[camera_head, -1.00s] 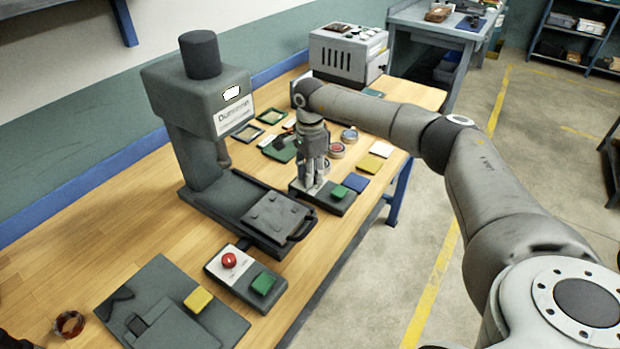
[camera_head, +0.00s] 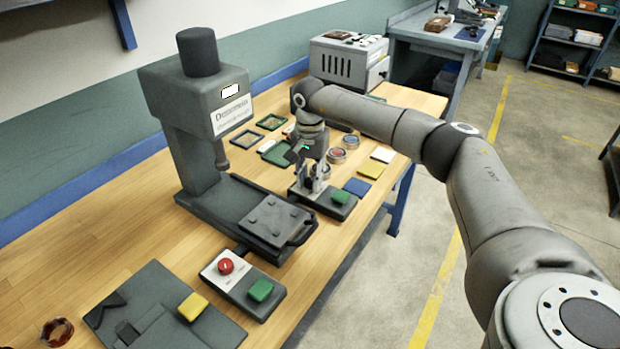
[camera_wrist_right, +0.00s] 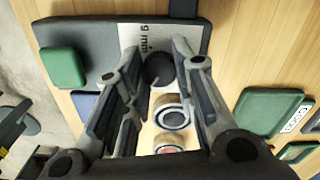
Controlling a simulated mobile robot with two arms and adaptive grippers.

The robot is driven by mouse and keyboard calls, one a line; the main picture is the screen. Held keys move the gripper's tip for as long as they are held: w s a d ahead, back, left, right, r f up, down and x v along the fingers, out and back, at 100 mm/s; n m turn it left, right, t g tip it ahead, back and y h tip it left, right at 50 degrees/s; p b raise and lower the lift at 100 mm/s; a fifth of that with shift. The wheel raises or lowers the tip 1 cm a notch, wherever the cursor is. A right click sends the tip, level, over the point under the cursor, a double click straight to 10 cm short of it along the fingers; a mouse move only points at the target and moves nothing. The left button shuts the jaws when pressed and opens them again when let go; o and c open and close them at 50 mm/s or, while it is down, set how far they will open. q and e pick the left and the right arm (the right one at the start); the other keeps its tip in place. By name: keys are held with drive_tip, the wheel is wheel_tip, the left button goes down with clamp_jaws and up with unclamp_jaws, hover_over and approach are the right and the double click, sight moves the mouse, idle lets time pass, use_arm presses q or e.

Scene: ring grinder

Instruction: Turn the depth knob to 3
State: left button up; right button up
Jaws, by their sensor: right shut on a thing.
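The depth knob (camera_wrist_right: 158,68) is a dark round knob on a pale label strip, of which "9 mm" is readable in the right wrist view. It sits on a dark control box (camera_head: 343,208) with a green button (camera_head: 340,194); the button also shows in the right wrist view (camera_wrist_right: 63,68). My right gripper (camera_head: 312,189) points down over the box and is shut on the knob, one finger on each side (camera_wrist_right: 158,75). In the head view the fingers hide the knob. The knob's setting cannot be read. My left gripper is not in view.
A grey press (camera_head: 205,110) stands left of the box, its dark base (camera_head: 232,198) close by. A red-and-green button box (camera_head: 243,283) is nearer. Round tins (camera_head: 349,141), coloured pads (camera_head: 370,170) and small frames (camera_head: 243,139) lie behind. Bare wood shows at left.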

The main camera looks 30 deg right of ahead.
sight(310, 179)
drive_tip(key=shift+w+r, duration=0.1)
drive_tip(key=shift+r, duration=0.05)
idle(0.3)
drive_tip(key=o, duration=0.8)
drive_tip(key=shift+o, duration=1.3)
wheel_tip(310, 179, up, 12)
